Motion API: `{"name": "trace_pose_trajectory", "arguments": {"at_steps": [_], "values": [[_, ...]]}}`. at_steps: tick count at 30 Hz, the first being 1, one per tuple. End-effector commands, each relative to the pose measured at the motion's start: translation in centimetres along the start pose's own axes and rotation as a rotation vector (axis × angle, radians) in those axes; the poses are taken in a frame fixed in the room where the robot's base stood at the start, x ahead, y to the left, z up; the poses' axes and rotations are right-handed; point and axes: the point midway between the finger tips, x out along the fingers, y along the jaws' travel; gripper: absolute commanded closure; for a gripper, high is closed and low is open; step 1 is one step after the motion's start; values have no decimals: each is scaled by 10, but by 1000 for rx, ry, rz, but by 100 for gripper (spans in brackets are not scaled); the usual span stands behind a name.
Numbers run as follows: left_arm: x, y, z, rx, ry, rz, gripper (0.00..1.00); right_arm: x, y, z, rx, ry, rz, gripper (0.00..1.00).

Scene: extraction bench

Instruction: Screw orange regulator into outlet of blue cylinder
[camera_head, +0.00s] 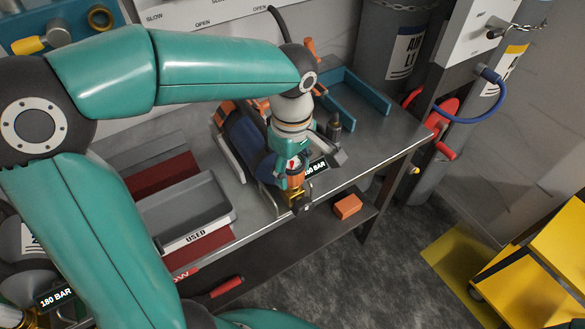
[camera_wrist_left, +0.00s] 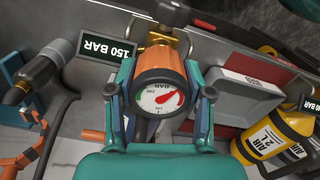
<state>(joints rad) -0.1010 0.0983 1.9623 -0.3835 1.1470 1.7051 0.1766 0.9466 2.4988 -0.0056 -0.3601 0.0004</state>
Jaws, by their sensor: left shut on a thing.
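The blue cylinder (camera_head: 247,142) lies in a cradle on the metal bench, partly hidden by my left arm and gripper. Its brass outlet (camera_head: 299,200) points toward the bench's front edge, and brass fittings (camera_wrist_left: 163,42) also show in the left wrist view. My left gripper (camera_head: 292,172) is shut on the orange regulator (camera_wrist_left: 162,66), with one finger on each side. The regulator's round gauge (camera_wrist_left: 163,97) faces the wrist camera. The regulator is right at the brass fittings; I cannot tell whether the threads are engaged. My right gripper is not in view.
A "150 BAR" sign (camera_wrist_left: 97,47) stands close beside the gripper. A grey "USED" tray (camera_head: 186,212) lies left of the cradle. A blue tray (camera_head: 358,95) sits at the back right. An orange block (camera_head: 347,206) rests on the lower shelf. The floor in front is clear.

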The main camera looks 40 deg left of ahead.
Motion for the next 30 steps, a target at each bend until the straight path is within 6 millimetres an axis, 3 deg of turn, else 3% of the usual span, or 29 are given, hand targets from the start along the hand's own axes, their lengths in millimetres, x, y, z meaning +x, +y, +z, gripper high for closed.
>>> {"name": "trace_pose_trajectory", "arguments": {"at_steps": [30], "values": [[0, 0, 0, 1565, 0, -1, 90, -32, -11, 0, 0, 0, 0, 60]]}}
